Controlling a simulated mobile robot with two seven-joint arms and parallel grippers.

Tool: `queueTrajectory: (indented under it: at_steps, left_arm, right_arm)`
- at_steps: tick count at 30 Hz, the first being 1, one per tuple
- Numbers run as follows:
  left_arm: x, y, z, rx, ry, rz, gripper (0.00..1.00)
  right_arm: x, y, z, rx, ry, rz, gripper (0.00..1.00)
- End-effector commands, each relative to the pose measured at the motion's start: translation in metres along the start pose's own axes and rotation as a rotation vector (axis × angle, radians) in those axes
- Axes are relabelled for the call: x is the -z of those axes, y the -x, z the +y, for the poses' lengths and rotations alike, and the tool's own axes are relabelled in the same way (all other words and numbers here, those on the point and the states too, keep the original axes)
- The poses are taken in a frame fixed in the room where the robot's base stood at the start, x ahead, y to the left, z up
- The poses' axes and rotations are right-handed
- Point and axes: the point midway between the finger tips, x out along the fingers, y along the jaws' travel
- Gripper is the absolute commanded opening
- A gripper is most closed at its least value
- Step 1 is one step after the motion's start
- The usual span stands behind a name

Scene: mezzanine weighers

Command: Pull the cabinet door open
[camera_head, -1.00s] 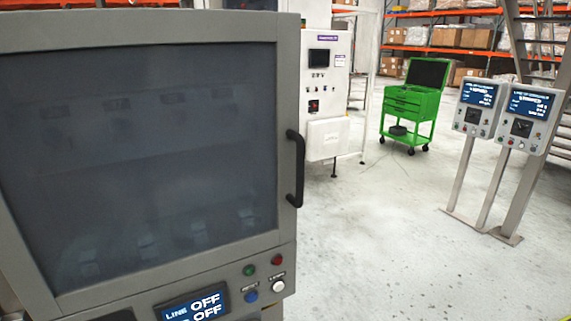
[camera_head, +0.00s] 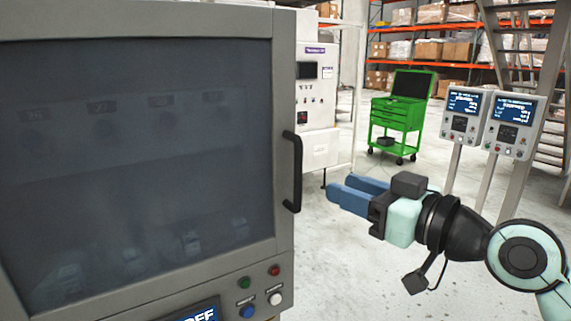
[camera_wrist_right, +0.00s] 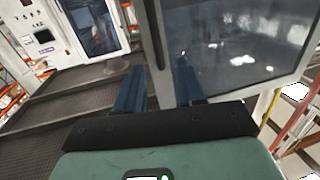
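The cabinet door (camera_head: 130,170) is a large dark glass pane in a grey frame and looks shut in the head view. Its black vertical bar handle (camera_head: 297,172) is on the right edge of the frame. My right gripper (camera_head: 342,186) is to the right of the handle, apart from it, its blue fingers pointing left toward it. In the right wrist view the gripper (camera_wrist_right: 158,68) is open and empty. The dark handle bar (camera_wrist_right: 156,38) shows ahead, between the fingers, with the door glass (camera_wrist_right: 230,40) to the right. My left gripper is not in view.
Below the door, a panel has buttons (camera_head: 246,311) and a partly cut-off display (camera_head: 200,315). A white control cabinet (camera_head: 316,95) and a green tool cart (camera_head: 398,112) stand behind. Two weigher displays (camera_head: 464,112) on posts are at right. The floor in between is clear.

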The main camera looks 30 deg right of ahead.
Motion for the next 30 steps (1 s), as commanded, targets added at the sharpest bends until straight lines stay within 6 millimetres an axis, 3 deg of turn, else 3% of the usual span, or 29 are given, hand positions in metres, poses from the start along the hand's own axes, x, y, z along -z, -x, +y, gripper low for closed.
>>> queueTrajectory:
  at_steps: [2, 5, 11, 21, 30]
  left_arm:
    - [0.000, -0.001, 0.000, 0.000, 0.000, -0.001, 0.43]
    - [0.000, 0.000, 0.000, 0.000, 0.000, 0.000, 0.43]
    - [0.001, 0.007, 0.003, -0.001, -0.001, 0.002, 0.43]
    - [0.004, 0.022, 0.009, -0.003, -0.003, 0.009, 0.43]
    - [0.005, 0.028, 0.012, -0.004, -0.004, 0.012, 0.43]
  right_arm:
    - [0.010, 0.015, 0.004, 0.001, 0.001, 0.028, 0.38]
    - [0.014, 0.016, 0.006, 0.001, 0.002, 0.035, 0.38]
    - [0.015, -0.015, 0.005, 0.003, 0.001, 0.032, 0.38]
    - [0.018, -0.086, 0.004, 0.003, 0.001, 0.034, 0.38]
    - [0.018, -0.113, 0.005, 0.000, 0.002, 0.035, 0.38]
